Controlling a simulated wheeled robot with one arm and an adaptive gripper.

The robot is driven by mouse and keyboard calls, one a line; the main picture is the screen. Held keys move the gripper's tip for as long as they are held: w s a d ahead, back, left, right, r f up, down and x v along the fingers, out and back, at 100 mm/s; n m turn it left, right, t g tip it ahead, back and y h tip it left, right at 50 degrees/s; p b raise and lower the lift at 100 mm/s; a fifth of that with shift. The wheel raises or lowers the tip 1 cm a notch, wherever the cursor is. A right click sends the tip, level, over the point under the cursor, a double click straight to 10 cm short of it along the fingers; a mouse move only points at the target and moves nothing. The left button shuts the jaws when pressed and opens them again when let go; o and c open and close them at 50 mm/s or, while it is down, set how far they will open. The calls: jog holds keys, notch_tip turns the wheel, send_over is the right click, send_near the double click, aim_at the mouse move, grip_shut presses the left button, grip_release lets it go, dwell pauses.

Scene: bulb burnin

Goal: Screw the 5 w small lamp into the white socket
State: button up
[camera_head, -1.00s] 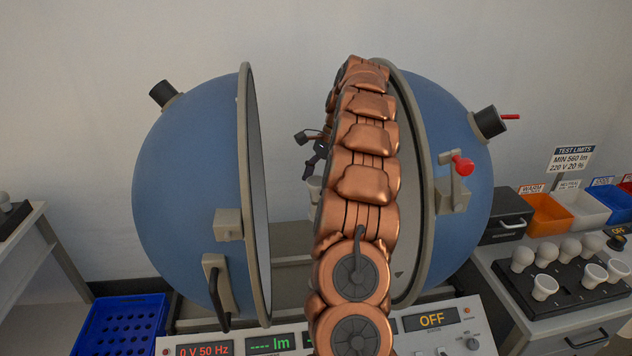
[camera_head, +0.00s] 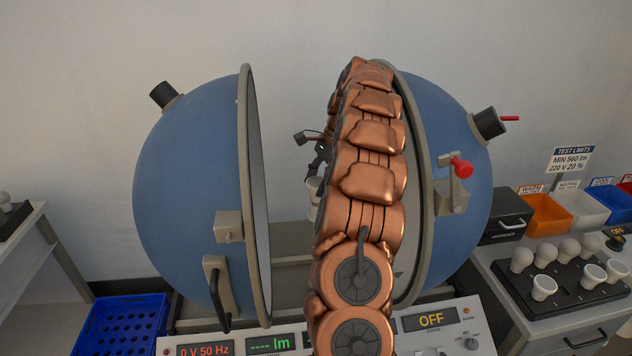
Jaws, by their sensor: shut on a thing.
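My gripper (camera_head: 319,163) is inside the opened blue sphere, mostly hidden behind my copper arm. A dark part of it shows left of the arm. Its fingertips are not clear, but it is shut on a small lamp. A pale, rounded white piece (camera_head: 314,187) shows just below it, and more white shows lower down. I cannot tell where the lamp ends and the white socket begins, or whether they touch.
The sphere's left half (camera_head: 190,200) and right half (camera_head: 462,150) stand apart. A control panel (camera_head: 470,318) lies in front. A dark tray (camera_head: 568,290) with several white bulbs stands at the right, near colored bins (camera_head: 546,210). A blue crate (camera_head: 120,325) is at the lower left.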

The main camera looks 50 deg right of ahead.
jog(key=m+p, duration=0.1)
jog(key=m, duration=0.1)
jog(key=m+t+p, duration=0.1)
jog(key=m, duration=0.1)
jog(key=shift+a+r+m+t+h, duration=0.1)
jog(key=shift+m+t+h, duration=0.2)
jog(key=shift+h, duration=0.1)
jog(key=m+h+p, duration=0.1)
jog(key=m+p, duration=0.1)
jog(key=m, duration=0.1)
jog(key=m+t+h+p, duration=0.1)
jog(key=m+p, duration=0.1)
jog(key=m, duration=0.1)
jog(key=shift+s+p, duration=0.1)
jog(key=shift+p, duration=0.25)
jog(key=m+h, duration=0.1)
jog(key=m, duration=0.1)
jog(key=shift+m, duration=0.3)
jog(key=shift+f+m+h, duration=0.2)
jog(key=shift+m+h, duration=0.2)
jog(key=shift+m, duration=0.6)
jog(key=shift+m+h, duration=0.3)
jog(key=shift+m, duration=0.5)
jog(key=m+h, duration=0.1)
jog(key=m, duration=0.3)
jog(key=shift+m+g+h, duration=0.3)
jog(key=shift+g+h, duration=0.1)
jog(key=o, duration=1)
